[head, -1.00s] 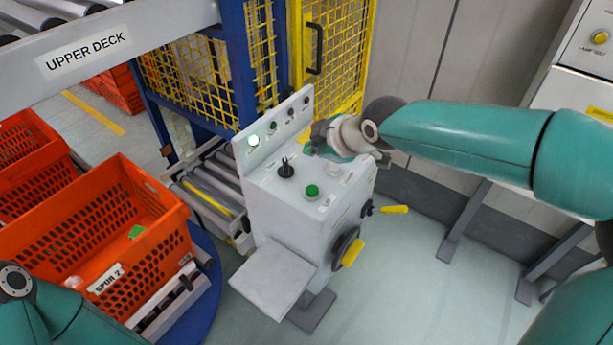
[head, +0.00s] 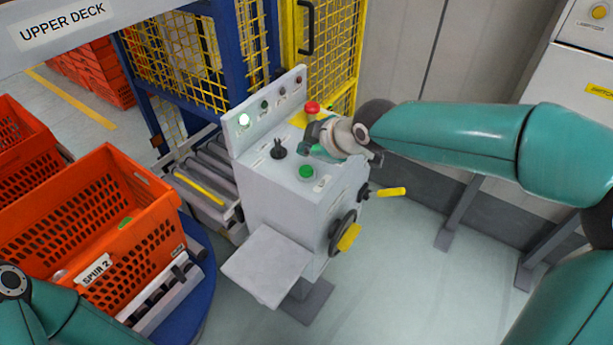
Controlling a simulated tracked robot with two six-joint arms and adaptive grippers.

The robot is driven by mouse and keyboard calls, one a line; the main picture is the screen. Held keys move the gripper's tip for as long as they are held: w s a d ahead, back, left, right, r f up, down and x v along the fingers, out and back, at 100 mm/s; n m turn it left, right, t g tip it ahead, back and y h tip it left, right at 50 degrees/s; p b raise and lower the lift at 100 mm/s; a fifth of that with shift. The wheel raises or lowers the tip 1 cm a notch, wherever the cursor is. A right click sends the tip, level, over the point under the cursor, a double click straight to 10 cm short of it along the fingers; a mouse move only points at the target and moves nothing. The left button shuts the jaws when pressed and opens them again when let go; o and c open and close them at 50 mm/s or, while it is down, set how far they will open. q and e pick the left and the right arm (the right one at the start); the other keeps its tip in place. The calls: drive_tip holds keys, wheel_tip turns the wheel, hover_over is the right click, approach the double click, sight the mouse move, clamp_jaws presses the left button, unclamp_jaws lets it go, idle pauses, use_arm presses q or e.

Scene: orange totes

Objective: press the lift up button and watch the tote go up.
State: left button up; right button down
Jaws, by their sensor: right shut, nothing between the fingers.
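The grey control console (head: 270,190) stands in the middle. Its top carries a black selector knob (head: 278,150), a green button (head: 306,172) and a red mushroom button (head: 312,107); the small labels are unreadable, so I cannot tell which is lift up. My right gripper (head: 310,150) is shut and empty over the console top, just behind the green button; whether it touches the surface is unclear. It hides part of the panel there. An orange tote (head: 140,225) labelled SPUR 2 is at left. My left arm shows at lower left, its gripper out of view.
The lift frame (head: 228,60) is blue with yellow mesh (head: 335,40) behind the console. A roller conveyor (head: 205,180) runs beside it. A white lamp (head: 244,121) glows on the console's back panel. A yellow-handled handwheel (head: 345,235) juts from the console's right side.

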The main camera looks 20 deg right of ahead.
sight(307, 171)
drive_tip(key=shift+f+b, duration=0.8)
drive_tip(key=shift+f, duration=0.55)
idle(0.4)
drive_tip(key=shift+f+b, duration=0.3)
drive_tip(key=shift+b, duration=0.15)
